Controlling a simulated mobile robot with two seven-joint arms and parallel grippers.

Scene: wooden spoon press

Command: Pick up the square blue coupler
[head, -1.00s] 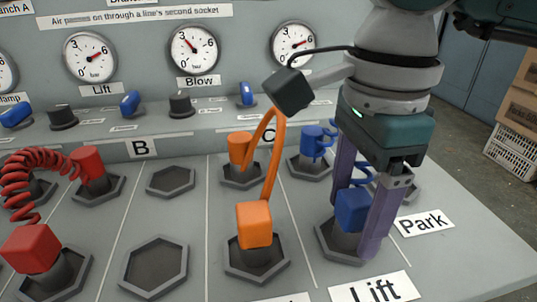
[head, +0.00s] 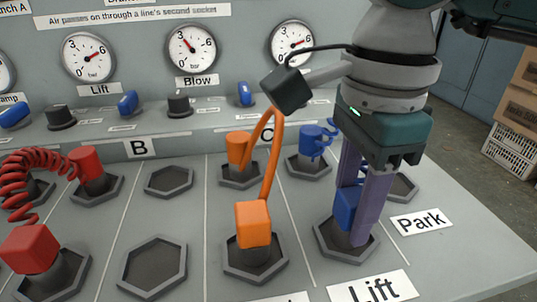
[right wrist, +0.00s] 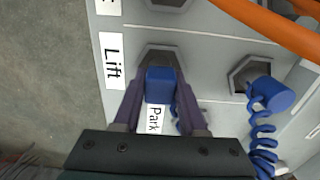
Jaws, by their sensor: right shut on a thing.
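The square blue coupler (head: 346,207) stands in the hexagonal socket (head: 330,247) behind the Lift label. My right gripper (head: 362,225) is shut on it, with a purple finger on either side. In the right wrist view the coupler (right wrist: 160,86) sits between the two fingertips (right wrist: 160,100). A round blue coupler (head: 313,138) stands in the socket behind it, and a coiled blue hose runs from it. The near finger hides part of the square coupler in the head view. My left gripper is not in view.
An orange square coupler (head: 253,224) and an orange round one (head: 238,148) stand just left, joined by an arching hose (head: 270,165). Red couplers (head: 28,250) are at far left. Empty sockets (head: 155,264) lie between. The Park label (head: 422,221) is at right.

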